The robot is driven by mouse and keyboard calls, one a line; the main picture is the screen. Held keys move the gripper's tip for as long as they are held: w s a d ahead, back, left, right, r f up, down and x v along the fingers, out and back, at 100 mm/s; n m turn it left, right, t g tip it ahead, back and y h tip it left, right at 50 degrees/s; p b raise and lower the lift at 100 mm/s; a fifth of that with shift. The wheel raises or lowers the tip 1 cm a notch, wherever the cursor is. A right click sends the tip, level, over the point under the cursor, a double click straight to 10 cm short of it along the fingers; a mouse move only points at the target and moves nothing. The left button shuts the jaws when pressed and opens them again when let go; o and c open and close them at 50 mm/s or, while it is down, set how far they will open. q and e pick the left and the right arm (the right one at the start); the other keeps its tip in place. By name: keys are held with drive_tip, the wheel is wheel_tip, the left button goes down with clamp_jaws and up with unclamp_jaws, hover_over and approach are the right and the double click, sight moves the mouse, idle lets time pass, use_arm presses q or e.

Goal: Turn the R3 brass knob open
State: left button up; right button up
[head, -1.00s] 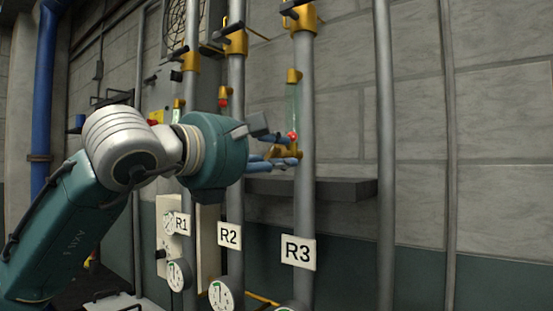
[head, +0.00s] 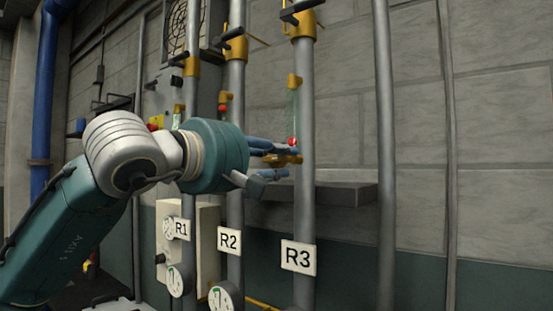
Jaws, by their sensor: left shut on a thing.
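The R3 pipe (head: 304,200) stands upright right of centre, with its R3 plate (head: 299,257) low on it. A sight glass with a red ball (head: 292,141) is on its left side, with a brass piece at its top. Below the glass is the R3 brass knob (head: 290,159), partly hidden by my fingers. My left gripper (head: 287,160) reaches in from the left, with its blue fingers shut on the knob. My right gripper is not in view.
Brass valves with dark levers sit high on the pipes. A grey ledge (head: 340,194) juts out behind R3. Another bare pipe (head: 385,120) stands to the right.

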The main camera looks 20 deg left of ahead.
use_arm(q)
drive_tip(key=shift+m, duration=0.5)
drive_tip(key=o, duration=1.2)
drive_tip(key=shift+c, duration=0.2)
drive_tip(key=v, duration=1.2)
